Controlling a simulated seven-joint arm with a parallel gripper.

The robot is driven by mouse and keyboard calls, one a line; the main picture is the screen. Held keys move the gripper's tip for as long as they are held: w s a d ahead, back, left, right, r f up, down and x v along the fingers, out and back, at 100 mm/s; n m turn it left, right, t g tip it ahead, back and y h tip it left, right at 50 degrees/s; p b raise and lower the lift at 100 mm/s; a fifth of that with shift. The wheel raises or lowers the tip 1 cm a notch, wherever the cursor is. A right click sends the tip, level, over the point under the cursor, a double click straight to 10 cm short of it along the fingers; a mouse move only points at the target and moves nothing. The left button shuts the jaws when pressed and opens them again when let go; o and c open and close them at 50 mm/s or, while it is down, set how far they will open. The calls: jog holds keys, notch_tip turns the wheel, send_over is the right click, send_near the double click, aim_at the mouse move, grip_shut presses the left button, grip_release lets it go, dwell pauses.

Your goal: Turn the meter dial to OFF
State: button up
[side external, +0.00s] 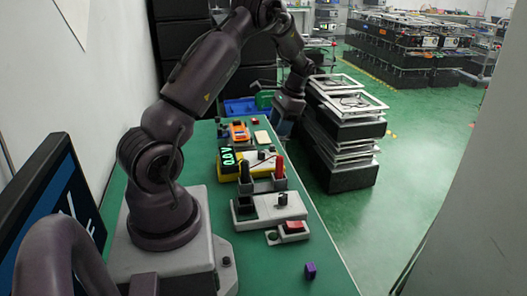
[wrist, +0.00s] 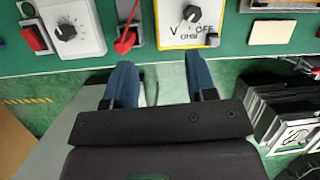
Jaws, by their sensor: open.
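The yellow meter (side external: 232,170) stands on the green bench in the side external view, with a lit green display whose reading is too small to be sure of. In the wrist view the meter (wrist: 165,40) shows a round black dial (wrist: 192,14) on its white face, with V, OFF and Ohm marks below it. Which mark the dial points at is not clear. My gripper (wrist: 158,72) has its two blue fingers apart with nothing between them. In the side external view my gripper (side external: 284,122) hangs by the bench's right edge.
A grey box with a black knob (wrist: 66,32) and a red switch (wrist: 33,38) sit left of the meter in the wrist view. A red probe (wrist: 125,40) stands close beside the meter. A cream block (wrist: 271,32) lies to the right. Stacked equipment (side external: 345,150) stands beside the bench.

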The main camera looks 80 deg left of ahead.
aim_at(263, 151)
jog(key=s+a+f+m, duration=0.1)
jog(key=a+f, duration=0.1)
jog(key=f, duration=0.2)
jog(key=s+a+f+m, duration=0.1)
jog(key=f+m, duration=0.1)
jog(key=f, duration=0.2)
jog(key=s+a+f+m, duration=0.1)
jog(key=a+f, duration=0.1)
jog(key=f, duration=0.2)
jog(key=shift+s+a+y, duration=0.25)
jog(key=shift+a+y, duration=0.05)
jog(key=shift+a, duration=0.05)
jog(key=shift+c, duration=0.4)
jog(key=c, duration=0.8)
jog(key=shift+g, duration=0.3)
jog(key=shift+c, duration=0.2)
